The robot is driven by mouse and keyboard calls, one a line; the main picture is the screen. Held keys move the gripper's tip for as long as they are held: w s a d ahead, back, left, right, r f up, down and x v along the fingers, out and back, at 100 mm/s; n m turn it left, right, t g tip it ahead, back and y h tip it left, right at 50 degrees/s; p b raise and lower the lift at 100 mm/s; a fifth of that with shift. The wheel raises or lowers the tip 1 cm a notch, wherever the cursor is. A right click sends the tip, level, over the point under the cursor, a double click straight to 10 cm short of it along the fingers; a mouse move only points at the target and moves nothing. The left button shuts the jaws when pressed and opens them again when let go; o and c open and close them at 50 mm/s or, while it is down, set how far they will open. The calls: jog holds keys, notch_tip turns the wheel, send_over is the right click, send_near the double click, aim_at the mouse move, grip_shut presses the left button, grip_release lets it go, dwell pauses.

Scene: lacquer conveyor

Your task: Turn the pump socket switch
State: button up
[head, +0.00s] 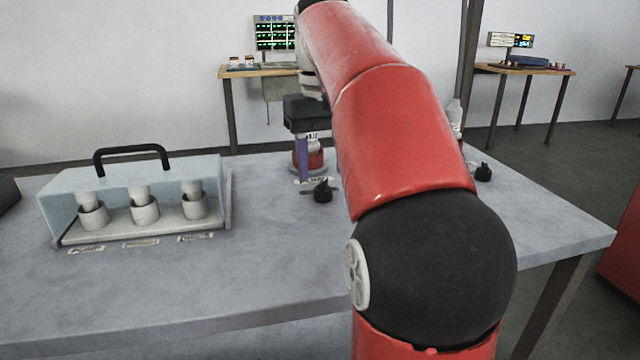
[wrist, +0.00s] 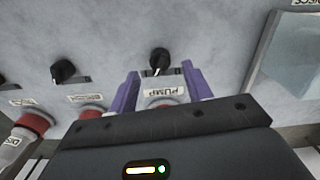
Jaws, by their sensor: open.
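In the wrist view, a black knob switch (wrist: 160,60) stands on the pale grey surface, just beyond a label reading PUMP (wrist: 161,93), which appears upside down. My gripper (wrist: 160,78) is open, with its purple fingers on either side of the label. The knob lies between and slightly beyond the fingertips; I cannot tell whether they touch it. A red socket part (wrist: 166,103) shows below the label, partly hidden by my gripper body. In the head view, a purple finger of my gripper (head: 303,158) points down over the table. A black knob (head: 322,190) shows close to it.
Another black knob (wrist: 63,70) sits left in the wrist view, near a red socket (wrist: 35,122). In the head view, a case with a black handle (head: 132,152) holds three cups on the table (head: 270,260). My arm hides much of the table's right middle. Another knob (head: 483,172) stands right.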

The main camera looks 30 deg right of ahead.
aim_at(323, 182)
jog(key=shift+f+b, duration=0.4)
jog(key=shift+f, duration=1.45)
jog(key=c, duration=1)
